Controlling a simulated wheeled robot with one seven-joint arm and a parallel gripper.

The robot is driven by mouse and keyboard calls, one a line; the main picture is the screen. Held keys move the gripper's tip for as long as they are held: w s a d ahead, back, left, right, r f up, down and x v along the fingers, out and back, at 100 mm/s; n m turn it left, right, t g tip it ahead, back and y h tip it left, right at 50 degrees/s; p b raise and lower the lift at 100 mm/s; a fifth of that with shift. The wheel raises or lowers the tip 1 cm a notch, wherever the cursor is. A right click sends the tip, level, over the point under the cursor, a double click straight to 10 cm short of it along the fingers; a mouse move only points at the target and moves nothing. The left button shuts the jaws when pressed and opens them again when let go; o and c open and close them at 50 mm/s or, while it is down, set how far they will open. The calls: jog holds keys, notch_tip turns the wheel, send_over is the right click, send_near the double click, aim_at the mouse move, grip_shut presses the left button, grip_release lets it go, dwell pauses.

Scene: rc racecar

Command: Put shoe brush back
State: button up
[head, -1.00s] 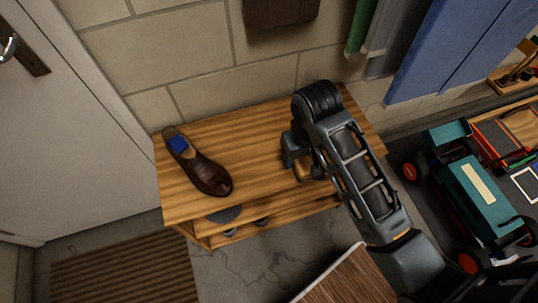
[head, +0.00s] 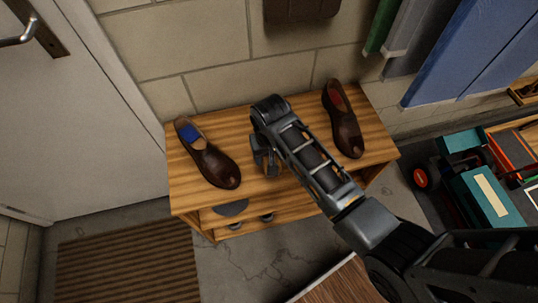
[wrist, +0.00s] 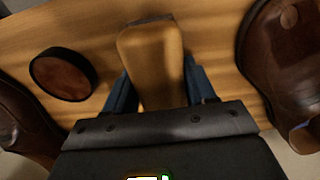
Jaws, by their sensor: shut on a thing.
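The shoe brush shows its light wooden body (wrist: 152,55) in the wrist view, between the two blue fingers. My gripper (wrist: 161,90) is shut on it, over the wooden bench. In the head view my gripper (head: 267,163) is over the middle of the bench top, between the two shoes, and mostly hides the brush. The brush's bristles are hidden, and I cannot tell whether it touches the bench.
A brown shoe with a blue insole (head: 208,158) stands on the bench (head: 225,116) at left, another with a red insole (head: 343,120) at right. A round tin of brown polish (wrist: 64,75) lies left of the brush. A lower shelf holds more items (head: 232,208).

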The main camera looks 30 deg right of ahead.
jog(key=shift+f, duration=0.3)
jog(key=shift+f, duration=0.1)
jog(key=o, duration=1)
jog(key=r, duration=0.8)
jog(key=r+p, duration=0.1)
jog(key=r, duration=0.3)
jog(key=shift+s+a+r, duration=0.1)
jog(key=shift+s, duration=0.3)
